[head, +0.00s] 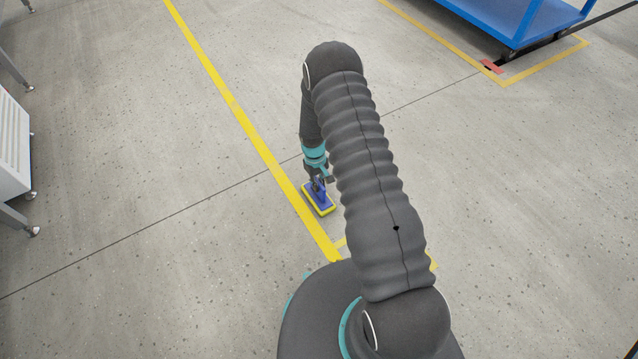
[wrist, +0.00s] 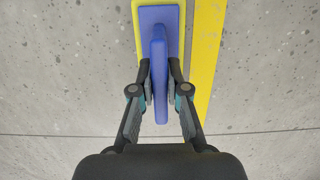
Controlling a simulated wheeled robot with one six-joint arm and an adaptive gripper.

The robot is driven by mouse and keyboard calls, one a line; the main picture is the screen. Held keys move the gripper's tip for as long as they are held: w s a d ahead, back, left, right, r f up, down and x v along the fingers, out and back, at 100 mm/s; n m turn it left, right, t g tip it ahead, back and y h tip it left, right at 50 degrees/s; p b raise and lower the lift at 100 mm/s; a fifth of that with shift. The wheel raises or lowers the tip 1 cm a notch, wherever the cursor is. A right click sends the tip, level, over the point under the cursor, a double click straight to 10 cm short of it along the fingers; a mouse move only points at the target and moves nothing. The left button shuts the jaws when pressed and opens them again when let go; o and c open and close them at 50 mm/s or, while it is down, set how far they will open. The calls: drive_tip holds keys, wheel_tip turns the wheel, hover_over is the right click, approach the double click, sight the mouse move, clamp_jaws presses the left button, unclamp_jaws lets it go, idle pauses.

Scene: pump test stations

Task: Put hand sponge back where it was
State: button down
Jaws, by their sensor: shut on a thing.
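The hand sponge (head: 319,200) has a blue top with an upright blue handle and a yellow base. In the head view it is below my gripper (head: 318,180), beside the long yellow floor line. In the wrist view the hand sponge (wrist: 160,22) is at the top centre, and its blue handle runs between the fingers of my gripper (wrist: 160,88). The gripper is shut on the handle. I cannot tell whether the yellow base touches the floor.
A yellow floor line (head: 252,132) runs diagonally past the sponge. A blue cart (head: 510,20) stands at the top right within yellow markings. A white cabinet (head: 12,145) and metal legs are at the left edge. The concrete floor between is clear.

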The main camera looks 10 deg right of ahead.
drive_tip(key=c, duration=1.2)
unclamp_jaws()
wheel_tip(320, 180, up, 28)
drive_tip(key=t+p, duration=0.1)
drive_tip(key=t, duration=0.1)
drive_tip(key=s+r+m+t, duration=0.1)
drive_tip(key=s+r, duration=0.3)
drive_tip(key=r, duration=0.4)
drive_tip(key=s+r+m+t, duration=0.1)
drive_tip(key=s+r, duration=0.2)
drive_tip(key=r, duration=0.5)
drive_tip(key=s+r+t, duration=0.1)
drive_tip(key=s+r, duration=0.2)
drive_tip(key=s, duration=0.4)
drive_tip(key=s+r+m+t, duration=0.1)
drive_tip(key=s+r, duration=0.3)
drive_tip(key=s, duration=0.4)
drive_tip(key=s+r+t, duration=0.1)
drive_tip(key=s+r, duration=0.3)
drive_tip(key=s, duration=0.4)
drive_tip(key=shift+s+d+m+y, duration=0.1)
drive_tip(key=shift+s+m+y, duration=0.1)
drive_tip(key=shift+m+y, duration=0.1)
